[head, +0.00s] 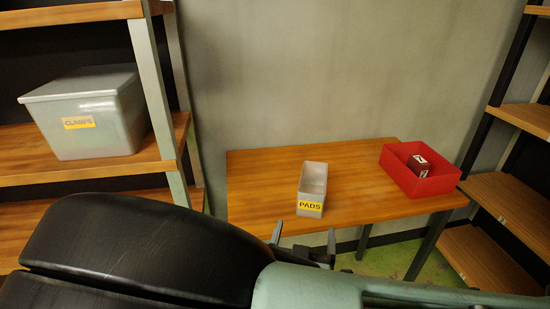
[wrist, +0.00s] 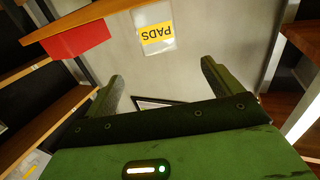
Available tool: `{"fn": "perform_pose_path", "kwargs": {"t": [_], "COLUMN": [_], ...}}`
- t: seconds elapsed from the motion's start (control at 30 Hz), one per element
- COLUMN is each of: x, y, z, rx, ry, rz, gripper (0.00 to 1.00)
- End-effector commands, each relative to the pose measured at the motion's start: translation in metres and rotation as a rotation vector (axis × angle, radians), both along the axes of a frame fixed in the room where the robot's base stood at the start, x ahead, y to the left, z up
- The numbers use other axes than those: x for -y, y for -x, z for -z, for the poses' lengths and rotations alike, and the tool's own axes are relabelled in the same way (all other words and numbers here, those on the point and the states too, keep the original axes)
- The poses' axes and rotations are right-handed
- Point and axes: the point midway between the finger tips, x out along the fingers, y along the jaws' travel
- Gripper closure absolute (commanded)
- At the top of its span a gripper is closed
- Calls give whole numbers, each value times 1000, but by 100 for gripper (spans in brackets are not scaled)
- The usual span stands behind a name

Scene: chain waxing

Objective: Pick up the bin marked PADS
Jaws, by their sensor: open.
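The bin marked PADS (head: 312,187) is a small, narrow, open grey bin with a yellow label on its near end. It stands upright near the front edge of the wooden table (head: 262,178). The wrist view shows its labelled end (wrist: 155,36) upside down, beyond the fingers. My gripper (head: 304,247) is in front of the table's near edge, close to the bin and apart from it. In the wrist view my gripper (wrist: 160,82) has its two fingers wide apart with nothing between them.
A red open bin (head: 420,181) holding a dark red box (head: 418,165) stands at the table's right end. A lidded grey bin marked CLAMPS (head: 88,112) sits on the left shelf (head: 30,168). Another shelf unit (head: 512,200) stands at the right. The table is bare left of the PADS bin.

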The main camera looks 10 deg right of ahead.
Motion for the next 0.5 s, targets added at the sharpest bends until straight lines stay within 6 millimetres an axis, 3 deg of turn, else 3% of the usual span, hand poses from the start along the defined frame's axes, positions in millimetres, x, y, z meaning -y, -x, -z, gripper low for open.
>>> {"fn": "perform_pose_path", "kwargs": {"t": [0.17, 0.5], "x": [11, 38], "y": [-22, -87], "z": [-4, -3], "rx": [14, 9], "ry": [8, 6], "rz": [4, 3], "gripper": [9, 9]}}
